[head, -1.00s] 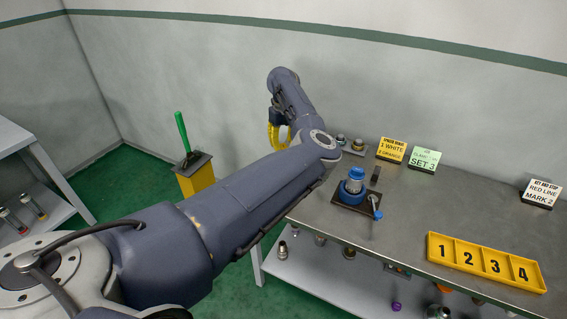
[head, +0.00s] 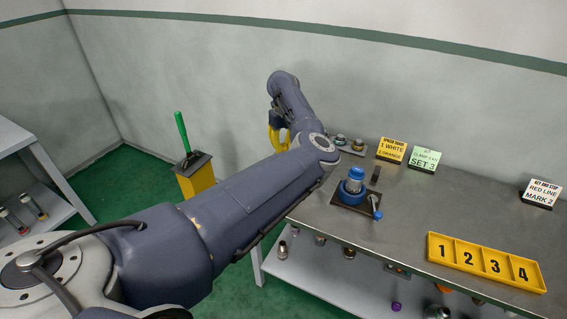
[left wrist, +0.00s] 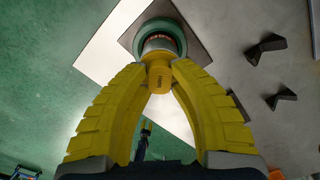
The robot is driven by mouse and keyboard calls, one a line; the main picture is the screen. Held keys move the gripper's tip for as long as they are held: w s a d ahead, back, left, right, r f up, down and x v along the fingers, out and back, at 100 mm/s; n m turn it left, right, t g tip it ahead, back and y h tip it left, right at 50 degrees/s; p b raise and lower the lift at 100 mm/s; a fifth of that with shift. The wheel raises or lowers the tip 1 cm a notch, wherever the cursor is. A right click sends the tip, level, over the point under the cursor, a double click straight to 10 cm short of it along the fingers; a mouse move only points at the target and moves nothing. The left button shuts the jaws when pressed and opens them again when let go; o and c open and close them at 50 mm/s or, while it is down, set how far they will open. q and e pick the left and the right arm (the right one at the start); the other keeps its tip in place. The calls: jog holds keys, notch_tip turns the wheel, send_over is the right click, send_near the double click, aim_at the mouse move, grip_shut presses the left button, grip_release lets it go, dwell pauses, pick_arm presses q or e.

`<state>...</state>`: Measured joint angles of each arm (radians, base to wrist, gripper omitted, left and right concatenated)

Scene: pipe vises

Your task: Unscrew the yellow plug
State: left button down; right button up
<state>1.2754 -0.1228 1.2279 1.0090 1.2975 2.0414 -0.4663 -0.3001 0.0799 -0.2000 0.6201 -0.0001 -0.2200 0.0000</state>
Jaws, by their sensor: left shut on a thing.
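The yellow plug (left wrist: 159,80) shows in the left wrist view, between my fingertips, at the end of a metal pipe fitting (left wrist: 160,44). The fitting sits inside a round teal-green vise (left wrist: 178,33) on a dark square plate (left wrist: 200,22). My left gripper (left wrist: 159,68) is shut on the plug, with its yellow ribbed fingers on both sides. In the head view my left gripper (head: 279,138) is at the far left end of the bench, and the plug is hidden there.
A blue vise (head: 354,183) with a side handle stands on the metal bench (head: 430,205). A yellow numbered tray (head: 485,262) lies at the front right. Sign cards line the back. A yellow stand with a green handle (head: 183,132) is left of the gripper.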

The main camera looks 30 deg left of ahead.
pick_arm(q)
jog(key=n, duration=1.2)
jog(key=shift+n, duration=1.2)
jog(key=shift+n, duration=1)
jog(key=n, duration=1.2)
